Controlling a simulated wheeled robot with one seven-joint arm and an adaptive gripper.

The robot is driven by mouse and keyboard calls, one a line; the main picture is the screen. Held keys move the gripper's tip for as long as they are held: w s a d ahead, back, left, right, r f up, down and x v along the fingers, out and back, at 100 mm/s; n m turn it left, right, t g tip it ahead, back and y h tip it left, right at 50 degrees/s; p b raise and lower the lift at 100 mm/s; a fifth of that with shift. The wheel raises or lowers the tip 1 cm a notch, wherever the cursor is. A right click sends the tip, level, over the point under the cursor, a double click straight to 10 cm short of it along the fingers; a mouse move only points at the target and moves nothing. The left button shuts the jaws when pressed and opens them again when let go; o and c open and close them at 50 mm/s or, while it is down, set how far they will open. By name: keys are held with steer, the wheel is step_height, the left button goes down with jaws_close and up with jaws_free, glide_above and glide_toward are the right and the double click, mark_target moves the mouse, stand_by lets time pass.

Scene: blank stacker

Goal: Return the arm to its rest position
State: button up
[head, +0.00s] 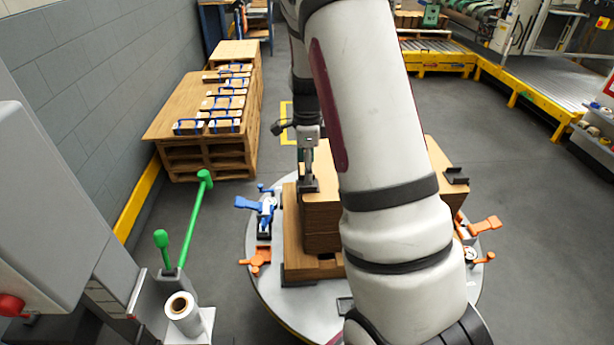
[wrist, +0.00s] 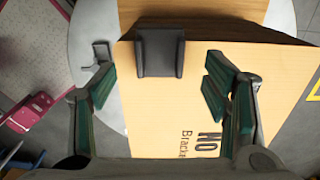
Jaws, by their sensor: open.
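My arm (head: 375,110) reaches out across the middle of the head view, its large white links hiding much of the scene behind them. My gripper (head: 308,176) points down at the left edge of the stacked cardboard boxes (head: 320,222). In the wrist view, my gripper (wrist: 158,92) has its two green-padded fingers spread wide apart with nothing held between them. Below it is a cardboard box top (wrist: 165,112) with partly hidden dark lettering. A dark angled bracket (wrist: 160,55) sits at the box's edge, ahead of the fingers. The gap between fingers and box is hard to judge.
The boxes stand on a round grey table (head: 268,290) with blue clamps (head: 262,208) and orange clamps (head: 258,260) around its rim. Another dark bracket (head: 456,175) is at the right. Green levers (head: 196,220) stand at the left. Open floor (head: 520,230) lies to the right.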

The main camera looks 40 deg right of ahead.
step_height(320, 180, up, 8)
steer(key=shift+f, duration=0.15)
